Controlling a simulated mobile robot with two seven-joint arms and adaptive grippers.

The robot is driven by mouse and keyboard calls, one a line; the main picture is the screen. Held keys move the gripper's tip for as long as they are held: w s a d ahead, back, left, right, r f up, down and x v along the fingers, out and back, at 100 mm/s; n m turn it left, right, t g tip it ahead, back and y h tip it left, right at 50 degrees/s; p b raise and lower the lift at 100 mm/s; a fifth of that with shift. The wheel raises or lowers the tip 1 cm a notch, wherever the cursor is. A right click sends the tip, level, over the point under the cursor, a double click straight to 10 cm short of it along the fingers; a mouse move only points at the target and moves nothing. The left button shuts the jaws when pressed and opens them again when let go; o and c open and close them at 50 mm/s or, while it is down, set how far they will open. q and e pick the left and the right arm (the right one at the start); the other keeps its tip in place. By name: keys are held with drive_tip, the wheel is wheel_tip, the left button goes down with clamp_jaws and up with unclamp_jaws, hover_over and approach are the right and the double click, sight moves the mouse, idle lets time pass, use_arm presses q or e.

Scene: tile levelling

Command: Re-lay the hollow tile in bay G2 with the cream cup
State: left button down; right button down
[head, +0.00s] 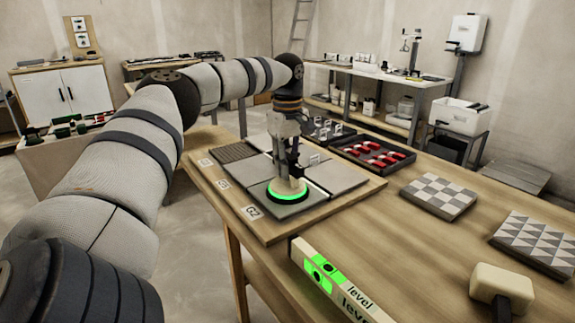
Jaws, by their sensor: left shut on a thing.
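My left gripper (288,172) comes down over the tile board and is shut on the cream cup (291,187). The cup is upright over the front tile (291,208), beside the G2 label (252,212). A glowing green ring with a dark base surrounds the cup's foot, on or just above this grey tile. I cannot tell whether the tile lies flush with its neighbours. My right gripper is not in the picture.
Other grey tiles (330,178) fill the board behind. A dark tray of red-handled pieces (373,154) stands behind it. A level (330,280), a mallet (503,283) and two patterned tiles (438,195) lie on the bench. Bare bench is free between them.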

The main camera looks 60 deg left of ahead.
use_arm(q)
drive_tip(key=c, duration=1.4)
unclamp_jaws()
wheel_tip(320, 180, up, 12)
